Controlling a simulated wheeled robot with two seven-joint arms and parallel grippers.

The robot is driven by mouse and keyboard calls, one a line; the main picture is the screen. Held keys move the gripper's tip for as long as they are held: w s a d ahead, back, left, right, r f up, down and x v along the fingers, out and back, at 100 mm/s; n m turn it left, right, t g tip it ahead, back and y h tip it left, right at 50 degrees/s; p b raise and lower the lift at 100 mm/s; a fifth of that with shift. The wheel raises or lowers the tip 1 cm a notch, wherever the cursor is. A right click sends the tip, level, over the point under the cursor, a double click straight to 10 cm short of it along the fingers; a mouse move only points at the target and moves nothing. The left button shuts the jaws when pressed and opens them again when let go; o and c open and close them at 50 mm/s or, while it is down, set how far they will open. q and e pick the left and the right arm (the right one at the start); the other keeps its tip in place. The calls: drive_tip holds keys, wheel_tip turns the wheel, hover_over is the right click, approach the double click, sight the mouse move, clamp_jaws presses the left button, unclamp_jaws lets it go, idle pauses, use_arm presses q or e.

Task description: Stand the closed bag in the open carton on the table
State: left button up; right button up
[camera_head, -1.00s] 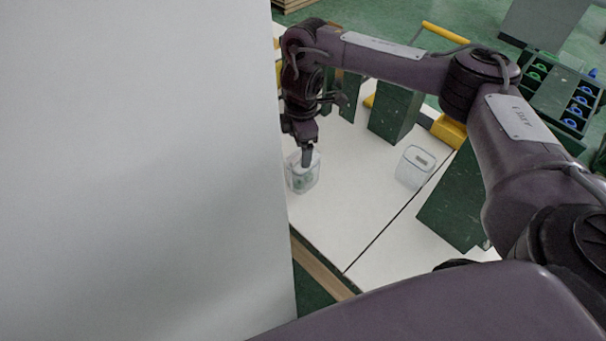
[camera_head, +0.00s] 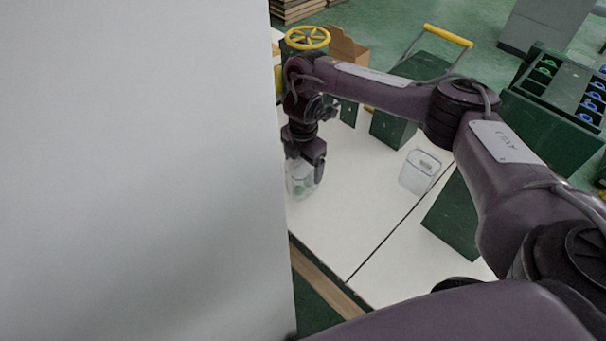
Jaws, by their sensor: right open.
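My right gripper (camera_head: 305,176) points down over a clear container or bag (camera_head: 300,190) with something greenish inside, on the white table (camera_head: 345,225) beside the large pale panel. The gripper is open. Its fingers overlap the top of the clear thing, and I cannot tell whether they touch it. A second clear container (camera_head: 420,171) with a pale label stands farther right on the table. A brown carton (camera_head: 346,48) with a raised flap shows at the back, partly behind my arm. I cannot tell for sure which thing is the closed bag. My left gripper is not in view.
A large pale panel (camera_head: 140,170) hides the left of the view. Dark green blocks (camera_head: 455,215) stand at the table's right and back (camera_head: 390,128). A yellow handwheel (camera_head: 307,37) is at the back. The table's middle is clear.

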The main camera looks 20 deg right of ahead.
drive_tip(key=shift+f, duration=0.1)
drive_tip(key=shift+c, duration=0.2)
drive_tip(key=c, duration=1.1)
wheel_tip(320, 180, up, 20)
drive_tip(key=p, duration=0.4)
